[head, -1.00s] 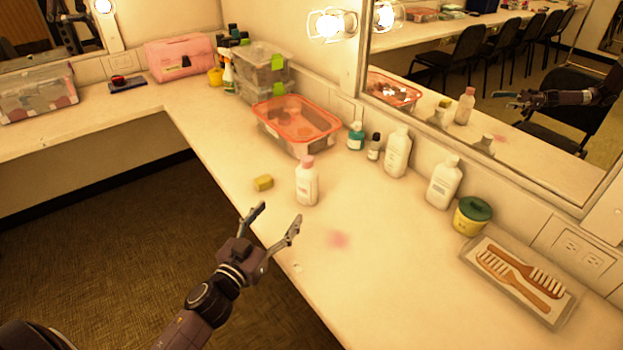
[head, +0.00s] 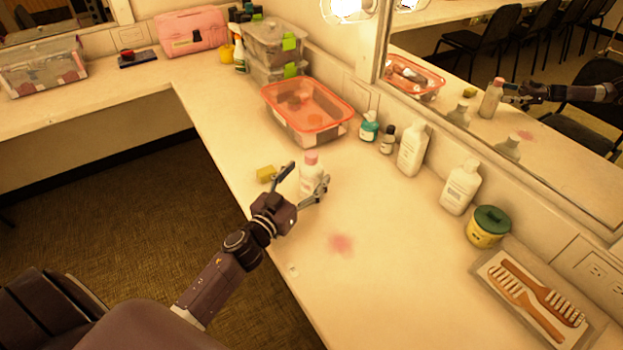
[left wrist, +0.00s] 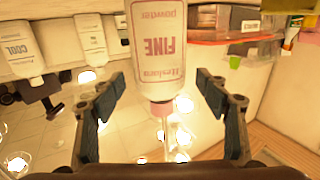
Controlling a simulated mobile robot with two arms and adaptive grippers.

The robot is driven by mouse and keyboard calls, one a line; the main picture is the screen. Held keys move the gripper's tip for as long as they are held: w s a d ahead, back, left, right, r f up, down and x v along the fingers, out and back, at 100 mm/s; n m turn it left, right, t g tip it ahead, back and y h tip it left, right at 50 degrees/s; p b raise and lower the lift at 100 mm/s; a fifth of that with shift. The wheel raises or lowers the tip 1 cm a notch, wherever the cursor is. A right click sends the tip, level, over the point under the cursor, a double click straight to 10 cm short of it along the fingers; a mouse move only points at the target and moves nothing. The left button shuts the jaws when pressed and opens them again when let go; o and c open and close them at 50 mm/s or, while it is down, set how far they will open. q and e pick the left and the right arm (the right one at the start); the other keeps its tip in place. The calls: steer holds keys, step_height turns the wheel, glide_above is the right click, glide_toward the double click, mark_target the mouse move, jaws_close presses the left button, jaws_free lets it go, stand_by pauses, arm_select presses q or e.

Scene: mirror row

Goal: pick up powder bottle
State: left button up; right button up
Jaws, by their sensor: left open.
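The powder bottle (head: 311,172) is white with a pink cap and stands upright on the counter. In the left wrist view the powder bottle (left wrist: 157,45) appears upside down, with pink lettering reading "FINE" and "powder". My left gripper (head: 308,178) is open at the bottle, one finger to each side of it. In the left wrist view, gaps show between the bottle and both fingers. One finger hides part of the bottle's lower body in the head view. My right gripper is not in view.
A yellow sponge-like block (head: 266,174) lies just left of the bottle. A red-lidded container (head: 308,104) stands behind. White bottles (head: 412,148) (head: 460,186), a green-lidded jar (head: 489,226) and a brush tray (head: 530,297) line the mirror side. The counter by the pink stain (head: 341,244) is clear.

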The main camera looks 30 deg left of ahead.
arm_select(q)
steer(key=shift+w, duration=1.2)
steer(key=c, duration=1.5)
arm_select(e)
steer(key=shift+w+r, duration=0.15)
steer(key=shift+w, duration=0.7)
